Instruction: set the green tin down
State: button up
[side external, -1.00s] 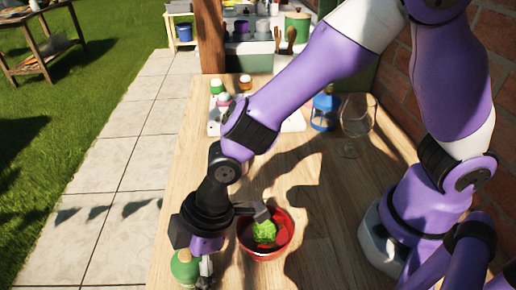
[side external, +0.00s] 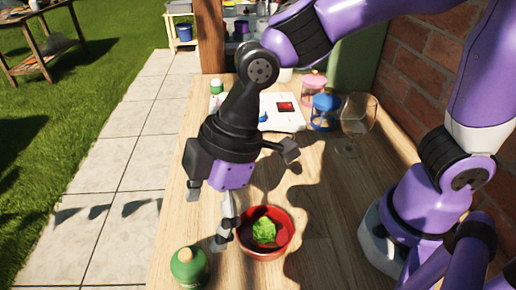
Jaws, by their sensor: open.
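The green tin (side external: 189,268) stands on the wooden table (side external: 330,225) at the front left, with a pale round top. Its lower part is cut off or hard to see at the picture's bottom edge. My gripper (side external: 255,197) is open and empty, above the table and up to the right of the tin. Its two fingers are spread wide, one low by the red bowl's left side in the picture and one up to the right. The gripper appears apart from the tin.
A red bowl (side external: 284,237) with a green leafy thing (side external: 264,230) stands right of the tin. A white device (side external: 285,122), a blue jar (side external: 325,112), a pink-lidded jar (side external: 314,84) and a wine glass (side external: 357,120) stand farther back. A brick wall (side external: 425,60) bounds the right.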

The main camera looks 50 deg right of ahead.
jog(key=s+d+r+m+t+h, duration=0.1)
jog(key=d+r+m+t+h, duration=0.1)
jog(key=d+m, duration=0.5)
jog(key=s+d+r+m+t+h, duration=0.1)
jog(key=d+m, duration=0.6)
jog(key=d, duration=0.9)
notch_tip(320, 180, up, 3)
jog(key=shift+s+f+t+h, duration=0.1)
jog(key=shift+s+t+h, duration=0.15)
jog(key=shift+t+h, duration=0.4)
